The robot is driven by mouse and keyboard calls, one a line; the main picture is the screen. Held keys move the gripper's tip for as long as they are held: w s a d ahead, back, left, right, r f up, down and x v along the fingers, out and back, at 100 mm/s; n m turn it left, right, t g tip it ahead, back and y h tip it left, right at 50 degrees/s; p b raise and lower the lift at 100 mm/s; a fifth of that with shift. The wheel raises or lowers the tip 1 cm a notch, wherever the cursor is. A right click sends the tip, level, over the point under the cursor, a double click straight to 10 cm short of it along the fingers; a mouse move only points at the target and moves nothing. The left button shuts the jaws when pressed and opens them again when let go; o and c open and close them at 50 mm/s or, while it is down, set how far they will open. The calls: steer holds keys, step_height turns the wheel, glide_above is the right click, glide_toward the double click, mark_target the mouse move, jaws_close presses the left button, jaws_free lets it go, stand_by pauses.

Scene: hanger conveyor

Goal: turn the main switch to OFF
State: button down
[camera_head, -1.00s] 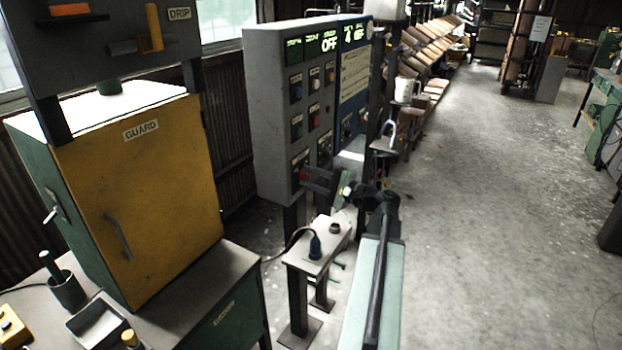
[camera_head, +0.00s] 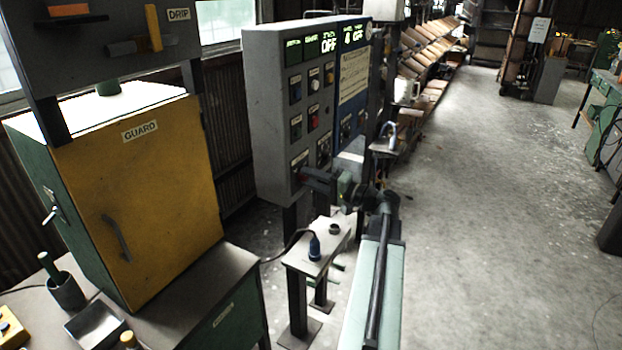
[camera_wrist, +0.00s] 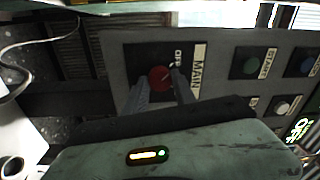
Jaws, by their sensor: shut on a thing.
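The main switch (camera_wrist: 160,78) is a round red knob on a black plate, with the labels MAIN and OFF beside it in the wrist view. It sits low on the front of the grey control panel (camera_head: 268,120). My gripper (camera_wrist: 161,86) is at the switch, with its two fingers on either side of the red knob, shut on it. In the head view my gripper (camera_head: 306,174) reaches the panel's lower corner and hides most of the knob. A pale pointer line on the knob shows in the wrist view, slanted.
Other buttons, such as a green one (camera_wrist: 251,66) by START, are beside the switch. A small stand (camera_head: 318,262) with a cable plug is below my arm. A yellow GUARD door (camera_head: 140,200) is at left. Open floor (camera_head: 480,200) lies at right.

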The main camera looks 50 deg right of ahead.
stand_by(0.3)
steer(key=c, duration=1)
jaws_free()
steer(key=v, duration=0.8)
